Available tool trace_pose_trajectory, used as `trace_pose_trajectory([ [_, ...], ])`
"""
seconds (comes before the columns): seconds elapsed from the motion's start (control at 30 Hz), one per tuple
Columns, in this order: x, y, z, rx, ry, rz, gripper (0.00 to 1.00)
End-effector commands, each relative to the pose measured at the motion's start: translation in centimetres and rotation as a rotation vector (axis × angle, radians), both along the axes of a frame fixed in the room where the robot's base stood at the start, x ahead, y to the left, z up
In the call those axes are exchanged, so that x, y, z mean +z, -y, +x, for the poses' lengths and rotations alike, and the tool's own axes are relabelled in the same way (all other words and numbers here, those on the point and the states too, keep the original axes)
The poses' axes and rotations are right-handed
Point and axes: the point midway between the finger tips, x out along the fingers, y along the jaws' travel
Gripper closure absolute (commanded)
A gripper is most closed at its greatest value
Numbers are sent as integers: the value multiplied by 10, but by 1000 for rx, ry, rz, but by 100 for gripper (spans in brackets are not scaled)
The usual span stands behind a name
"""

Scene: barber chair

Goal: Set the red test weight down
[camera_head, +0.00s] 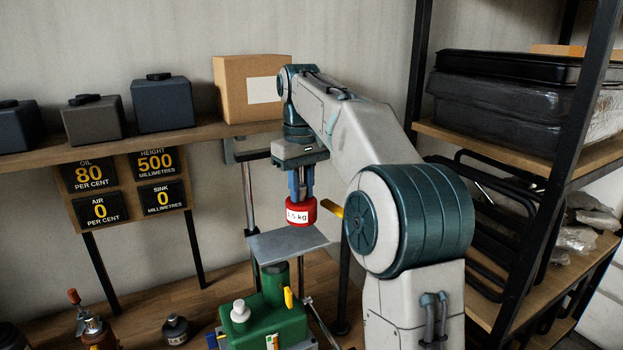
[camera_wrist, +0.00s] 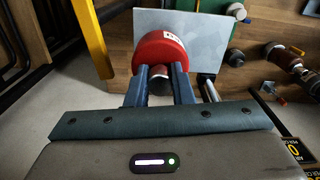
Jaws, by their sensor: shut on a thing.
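The red test weight (camera_head: 302,212) is a short red cylinder with a white label that ends in "5 kg". My gripper (camera_head: 301,190) points down and is shut on the top of the weight with its blue fingers. In the wrist view the weight (camera_wrist: 160,52) sits between the fingertips (camera_wrist: 160,75). A grey metal plate (camera_head: 287,244) lies below the weight, on top of a green hydraulic unit (camera_head: 268,322).
A yellow bar (camera_head: 331,208) stands close to the right of the weight. Displays (camera_head: 125,186) read oil 80, air 0, height 500 and sink 0. A shelf (camera_head: 215,130) behind holds dark containers and a cardboard box (camera_head: 250,88). A black rack (camera_head: 540,160) stands at right.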

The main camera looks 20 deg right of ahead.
Motion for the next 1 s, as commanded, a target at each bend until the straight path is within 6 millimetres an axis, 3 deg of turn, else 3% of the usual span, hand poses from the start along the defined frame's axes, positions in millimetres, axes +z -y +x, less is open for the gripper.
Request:
trace_pose_trajectory([
  [0.5, -36, -1, -1, 0, 5, 0, 100],
  [0.9, -40, -1, -1, 0, 7, -1, 100],
  [0.93, -43, -1, -1, 0, 1, 0, 77],
  [1.0, -42, -1, -1, 0, 1, 0, 58],
])
